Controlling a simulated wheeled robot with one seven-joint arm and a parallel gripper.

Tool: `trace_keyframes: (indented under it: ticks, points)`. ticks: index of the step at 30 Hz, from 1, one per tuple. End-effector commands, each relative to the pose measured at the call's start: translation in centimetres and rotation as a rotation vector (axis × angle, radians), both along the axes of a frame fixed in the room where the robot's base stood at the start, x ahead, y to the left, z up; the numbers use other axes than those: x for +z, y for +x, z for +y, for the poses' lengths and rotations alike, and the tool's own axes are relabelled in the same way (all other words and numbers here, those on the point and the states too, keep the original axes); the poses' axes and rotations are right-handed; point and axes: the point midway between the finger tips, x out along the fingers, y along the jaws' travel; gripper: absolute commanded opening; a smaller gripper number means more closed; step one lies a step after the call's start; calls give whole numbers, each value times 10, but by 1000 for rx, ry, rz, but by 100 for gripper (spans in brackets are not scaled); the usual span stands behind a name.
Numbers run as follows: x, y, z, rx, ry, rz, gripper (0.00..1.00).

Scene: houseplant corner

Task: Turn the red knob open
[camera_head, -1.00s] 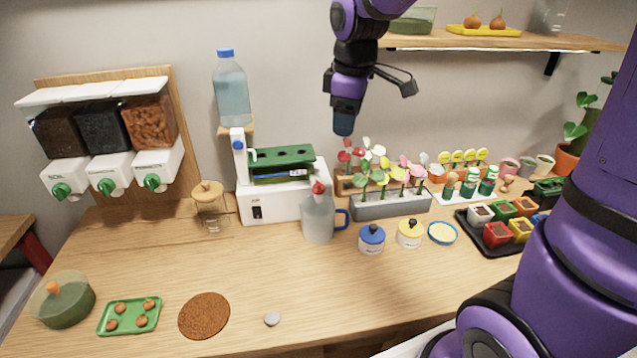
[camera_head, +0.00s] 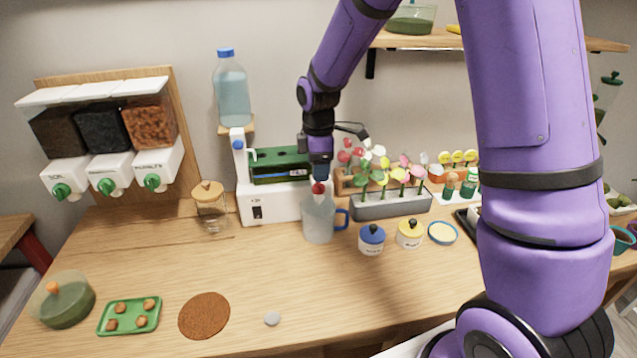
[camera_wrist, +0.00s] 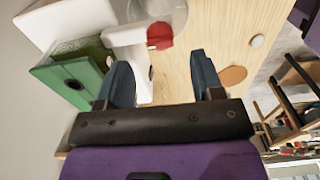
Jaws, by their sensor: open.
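My gripper (camera_head: 320,174) points down right above the knob; the head view does not show clearly how large the gap is. In the wrist view my gripper (camera_wrist: 160,62) is open, with its two blue fingers apart and nothing between them.
The white machine (camera_head: 285,203) with a green top stands close behind the jug. A planter of flowers (camera_head: 392,205) is to the right, with a blue-lidded jar (camera_head: 371,239) and a yellow-lidded jar (camera_head: 410,234) in front. The table's front middle is mostly clear.

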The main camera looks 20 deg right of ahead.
Motion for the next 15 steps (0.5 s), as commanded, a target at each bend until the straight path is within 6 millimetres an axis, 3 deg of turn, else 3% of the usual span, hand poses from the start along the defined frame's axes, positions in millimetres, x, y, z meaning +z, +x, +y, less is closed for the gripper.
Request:
trace_keyframes:
  ticks: [6,15]
  points:
    - [-35,0,0,-1,0,3,61]
    - [-52,0,0,-1,0,0,61]
